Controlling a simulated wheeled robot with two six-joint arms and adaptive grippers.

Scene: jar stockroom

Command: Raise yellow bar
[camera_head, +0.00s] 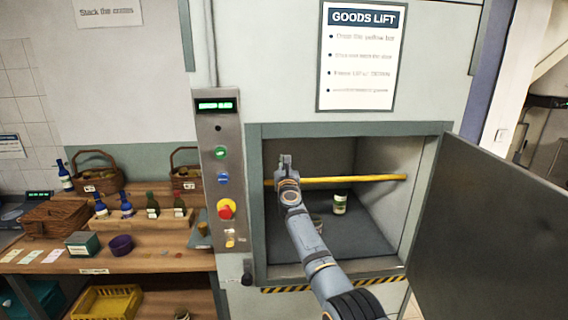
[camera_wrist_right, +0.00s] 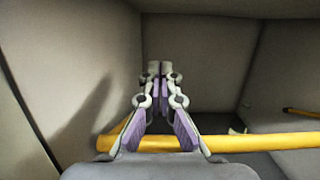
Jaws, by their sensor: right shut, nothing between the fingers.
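The yellow bar (camera_head: 345,179) runs nearly level across the opening of the goods lift (camera_head: 256,215), from its left side to its right side. My right gripper (camera_head: 284,160) is at the left part of the bar, with its tips a little above the bar's line. In the right wrist view the fingers (camera_wrist_right: 158,78) are shut and empty. The yellow bar (camera_wrist_right: 255,143) passes across behind the base of the fingers, which hide part of it. I cannot tell whether they touch. My left gripper is not in view.
A green-and-white jar (camera_head: 339,204) stands inside the lift. The grey door (camera_head: 490,225) is swung open at the right. A control panel (camera_head: 222,170) with buttons is left of the opening. A wooden counter (camera_head: 150,262) with baskets and bottles is further left.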

